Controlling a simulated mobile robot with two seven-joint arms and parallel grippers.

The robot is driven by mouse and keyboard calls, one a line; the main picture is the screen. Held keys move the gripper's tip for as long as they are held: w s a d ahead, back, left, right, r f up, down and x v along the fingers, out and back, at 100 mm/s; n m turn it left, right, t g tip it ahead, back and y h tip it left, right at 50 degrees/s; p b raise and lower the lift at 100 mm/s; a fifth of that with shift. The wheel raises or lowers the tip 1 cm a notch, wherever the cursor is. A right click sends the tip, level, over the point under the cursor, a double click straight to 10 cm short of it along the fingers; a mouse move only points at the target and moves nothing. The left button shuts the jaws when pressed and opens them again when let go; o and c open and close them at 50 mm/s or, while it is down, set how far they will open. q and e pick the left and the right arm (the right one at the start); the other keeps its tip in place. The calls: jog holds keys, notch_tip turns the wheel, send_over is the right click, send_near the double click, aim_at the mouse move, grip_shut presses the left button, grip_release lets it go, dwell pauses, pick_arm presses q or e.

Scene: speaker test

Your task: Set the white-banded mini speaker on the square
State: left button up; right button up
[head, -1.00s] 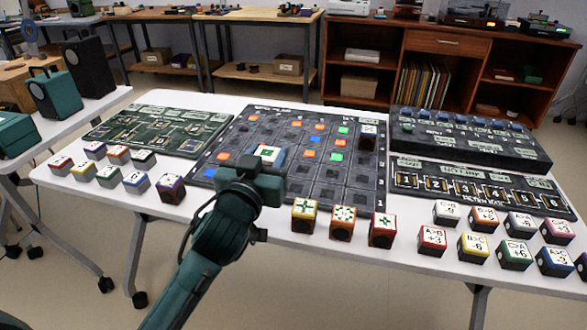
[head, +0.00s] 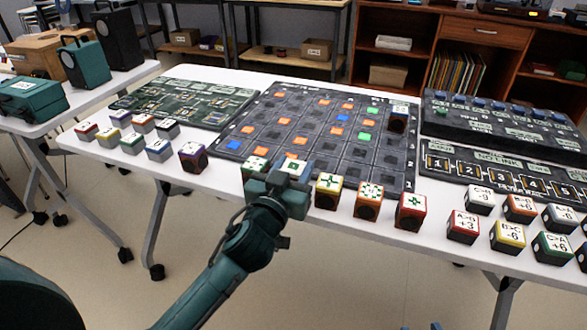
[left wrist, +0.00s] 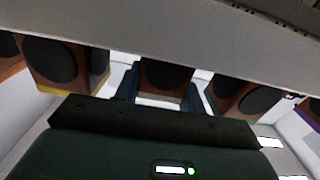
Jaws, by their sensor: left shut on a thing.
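My left gripper (head: 282,172) is at the front row of mini speakers, shut on one with a pale top (head: 295,168). I take it for the white-banded mini speaker; its front is hidden in the head view. In the left wrist view this speaker (left wrist: 165,78) is between blue fingers, with a pale band low on it. I cannot tell whether it touches the table. A green-marked speaker (head: 255,163) is close on its left and a yellow one (head: 328,191) on its right. The dark board (head: 316,172) behind has a grid of squares, some coloured. My right gripper is not in view.
Orange (head: 368,201) and red (head: 411,212) speakers continue the row rightward; a purple one (head: 193,157) is left. Another speaker (head: 398,118) stands on the board's far right corner. Several small blocks lie at both sides. Most board squares are free.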

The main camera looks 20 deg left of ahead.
pick_arm(q)
jog(key=shift+f, duration=0.2)
jog(key=o, duration=1.1)
jog(key=shift+r, duration=0.1)
